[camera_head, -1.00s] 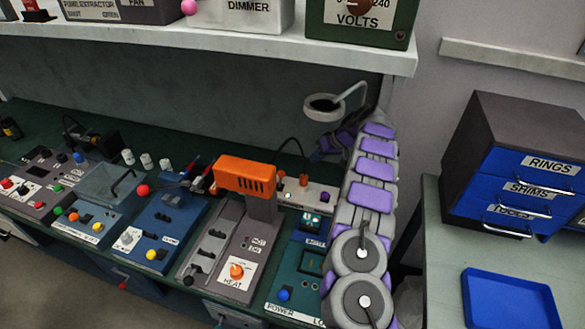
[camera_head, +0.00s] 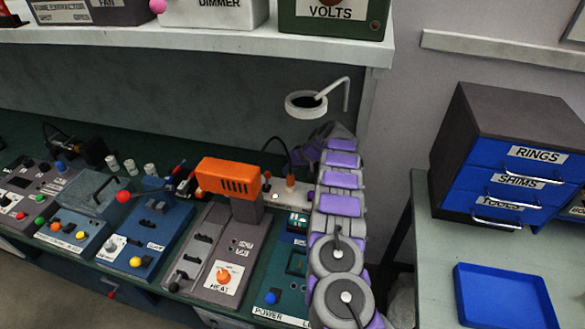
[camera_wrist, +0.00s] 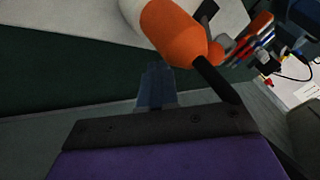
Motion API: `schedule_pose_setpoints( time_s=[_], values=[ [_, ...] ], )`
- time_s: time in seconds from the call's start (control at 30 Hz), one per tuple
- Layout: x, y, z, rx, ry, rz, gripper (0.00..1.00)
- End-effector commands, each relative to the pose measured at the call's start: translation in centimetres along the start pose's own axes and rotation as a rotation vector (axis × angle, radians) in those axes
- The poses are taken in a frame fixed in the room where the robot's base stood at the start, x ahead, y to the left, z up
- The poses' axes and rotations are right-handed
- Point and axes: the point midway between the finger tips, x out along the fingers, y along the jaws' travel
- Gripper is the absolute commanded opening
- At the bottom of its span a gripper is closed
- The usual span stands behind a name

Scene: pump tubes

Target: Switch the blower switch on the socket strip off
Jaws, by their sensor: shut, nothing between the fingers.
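The socket strip (camera_head: 277,198) is a pale bar at the back of the bench in the head view, right of the orange-topped heat unit. Orange plugs stand on it, one of them (camera_head: 290,181) close to my arm. My arm hides the strip's right end, and I cannot make out the blower switch. My gripper (camera_wrist: 155,72) shows in the wrist view with its grey-blue fingers shut and empty. A large orange and white piece (camera_wrist: 175,32) with a black end, probably a plug, is close above and right of the fingers. My arm hides the gripper in the head view.
The orange-topped heat unit (camera_head: 228,176) stands left of the strip. The shelf (camera_head: 200,40) overhangs the bench. A drawer cabinet (camera_head: 508,150) and blue tray (camera_head: 503,295) are to the right.

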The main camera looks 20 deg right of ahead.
Motion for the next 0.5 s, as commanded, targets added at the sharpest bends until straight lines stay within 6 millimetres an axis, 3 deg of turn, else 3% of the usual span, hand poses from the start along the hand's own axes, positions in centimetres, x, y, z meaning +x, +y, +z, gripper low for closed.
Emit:
schedule_pose_setpoints(
  time_s=[0.23, 0.5],
  values=[
    [1.1, -2.6, -0.2, -0.004, -0.003, 0.003, 0.00],
    [1.1, -2.9, -0.3, -0.003, 0.000, 0.000, 0.00]
  ],
)
